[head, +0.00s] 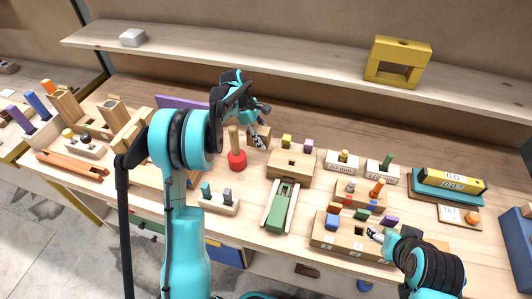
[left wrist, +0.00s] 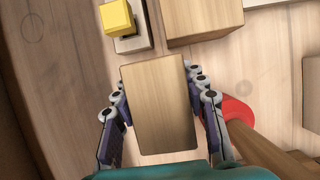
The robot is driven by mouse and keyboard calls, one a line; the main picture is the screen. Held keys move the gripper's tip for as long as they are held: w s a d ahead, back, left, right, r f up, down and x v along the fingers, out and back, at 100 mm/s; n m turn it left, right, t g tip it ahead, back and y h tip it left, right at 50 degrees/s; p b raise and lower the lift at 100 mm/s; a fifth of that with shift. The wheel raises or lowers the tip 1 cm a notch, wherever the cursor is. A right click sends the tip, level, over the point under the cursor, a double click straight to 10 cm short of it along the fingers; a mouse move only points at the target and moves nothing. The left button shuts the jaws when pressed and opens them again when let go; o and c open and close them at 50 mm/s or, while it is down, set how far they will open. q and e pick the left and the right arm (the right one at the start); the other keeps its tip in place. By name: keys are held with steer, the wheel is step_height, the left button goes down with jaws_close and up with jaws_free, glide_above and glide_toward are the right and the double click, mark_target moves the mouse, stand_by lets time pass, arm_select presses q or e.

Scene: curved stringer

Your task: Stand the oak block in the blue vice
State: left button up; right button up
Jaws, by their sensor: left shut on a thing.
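The oak block (left wrist: 158,105) is a plain light wooden block between the fingers of my left gripper (left wrist: 160,115) in the left wrist view. The fingers close on its two long sides. In the head view my left gripper (head: 258,137) is at the block (head: 264,131), behind the red-based wooden peg. I cannot make out a clear blue vice; a dark blue thing (head: 518,245) is cut off at the right edge. My right gripper (head: 374,235) is low over the long wooden block at the front right; its jaw state is unclear.
The red-based peg (head: 237,160) stands close to my left gripper and shows as a red disc (left wrist: 238,114) in the wrist view. A wooden box (head: 291,164) and a green-and-wood piece (head: 281,207) stand nearby. A shelf (head: 250,48) runs behind, bearing a yellow frame (head: 398,60).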

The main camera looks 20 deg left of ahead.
mark_target(263, 154)
arm_select(q)
step_height(263, 154, down, 6)
steer(key=shift+r+b, duration=0.2)
steer(key=shift+b, duration=0.55)
steer(key=shift+r, duration=0.1)
steer(key=o, duration=0.9)
steer(key=shift+f, duration=0.2)
steer(key=o, duration=0.4)
